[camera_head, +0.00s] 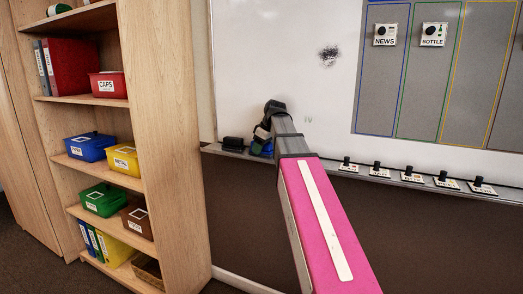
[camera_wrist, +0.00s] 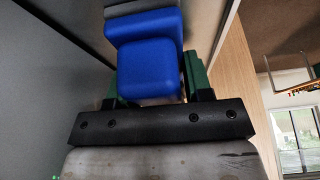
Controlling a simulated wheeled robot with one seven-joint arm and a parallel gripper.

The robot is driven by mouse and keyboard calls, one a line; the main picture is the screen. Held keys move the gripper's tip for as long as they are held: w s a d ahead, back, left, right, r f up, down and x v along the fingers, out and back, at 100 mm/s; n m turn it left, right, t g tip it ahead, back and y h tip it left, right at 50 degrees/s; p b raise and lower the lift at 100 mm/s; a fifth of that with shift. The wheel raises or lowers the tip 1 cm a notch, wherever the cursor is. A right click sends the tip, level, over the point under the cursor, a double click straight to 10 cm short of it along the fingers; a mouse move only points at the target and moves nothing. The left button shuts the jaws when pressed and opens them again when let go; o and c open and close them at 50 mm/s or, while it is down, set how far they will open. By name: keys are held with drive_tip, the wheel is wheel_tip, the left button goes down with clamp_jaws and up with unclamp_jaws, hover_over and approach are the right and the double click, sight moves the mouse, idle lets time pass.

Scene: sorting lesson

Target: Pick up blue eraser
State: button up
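The blue eraser (camera_wrist: 150,68) fills the space between the two green-padded fingers of my gripper (camera_wrist: 155,88) in the wrist view. The fingers stand apart, one on each side of it, and I see no clear gap. Whether they press on it cannot be told. In the head view, a small part of the blue eraser (camera_head: 267,150) shows at the whiteboard's ledge, beside and below my gripper (camera_head: 262,140). My arm and gripper hide part of it there.
A black object (camera_head: 233,143) sits on the ledge (camera_head: 325,163) just left of my gripper. Several labelled magnets (camera_head: 412,174) line the ledge to the right. The whiteboard (camera_head: 270,60) rises close behind. A wooden shelf (camera_head: 165,120) with labelled bins stands at the left.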

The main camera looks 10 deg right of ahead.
drive_tip(key=shift+r, duration=0.1)
drive_tip(key=shift+c, duration=0.4)
drive_tip(key=shift+r, duration=0.55)
drive_tip(key=r, duration=0.3)
drive_tip(key=shift+s+a+r, duration=0.2)
drive_tip(key=shift+s+a, duration=0.05)
drive_tip(key=shift+a, duration=0.15)
drive_tip(key=s+a+r, duration=0.5)
drive_tip(key=a+r, duration=0.1)
drive_tip(key=a, duration=0.3)
drive_tip(key=shift+s+r, duration=0.15)
drive_tip(key=shift+s, duration=0.15)
drive_tip(key=shift+a, duration=0.1)
drive_tip(key=shift+o, duration=1)
drive_tip(key=shift+c, duration=0.3)
